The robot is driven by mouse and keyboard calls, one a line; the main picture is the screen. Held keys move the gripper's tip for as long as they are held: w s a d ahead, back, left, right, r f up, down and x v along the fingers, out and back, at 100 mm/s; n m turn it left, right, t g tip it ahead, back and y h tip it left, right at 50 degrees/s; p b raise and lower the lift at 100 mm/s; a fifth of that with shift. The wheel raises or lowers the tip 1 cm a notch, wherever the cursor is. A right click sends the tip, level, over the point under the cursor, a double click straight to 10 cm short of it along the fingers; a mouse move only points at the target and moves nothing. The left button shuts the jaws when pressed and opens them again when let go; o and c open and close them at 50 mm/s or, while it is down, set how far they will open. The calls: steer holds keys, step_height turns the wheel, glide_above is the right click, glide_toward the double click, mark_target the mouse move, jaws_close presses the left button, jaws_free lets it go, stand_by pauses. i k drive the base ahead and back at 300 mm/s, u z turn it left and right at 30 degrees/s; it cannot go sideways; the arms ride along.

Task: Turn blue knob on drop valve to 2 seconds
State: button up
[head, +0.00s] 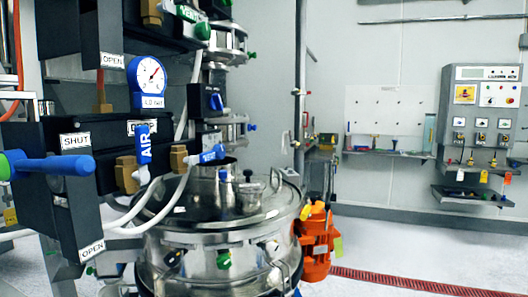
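Several blue controls show on the left side. A small blue knob (215,101) sits on a dark box on the central steel column. A large blue T-shaped handle (52,165) is in the near left foreground, beside SHUT and OPEN labels. Blue levers marked AIR (144,145) and one beside a brass fitting (212,154) sit lower down. I cannot tell which of these is the drop valve's knob, and no seconds marking is readable. My gripper is not in view.
A blue-rimmed gauge (148,82) hangs above the AIR lever. A round steel sifter (222,245) stands in the centre, with an orange motor (317,243) beside it. A control panel (482,108) is on the far right wall. Floor (430,255) at right is clear.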

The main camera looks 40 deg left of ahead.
mark_target(219, 150)
steer(key=i, duration=1.45)
steer(key=u, duration=2)
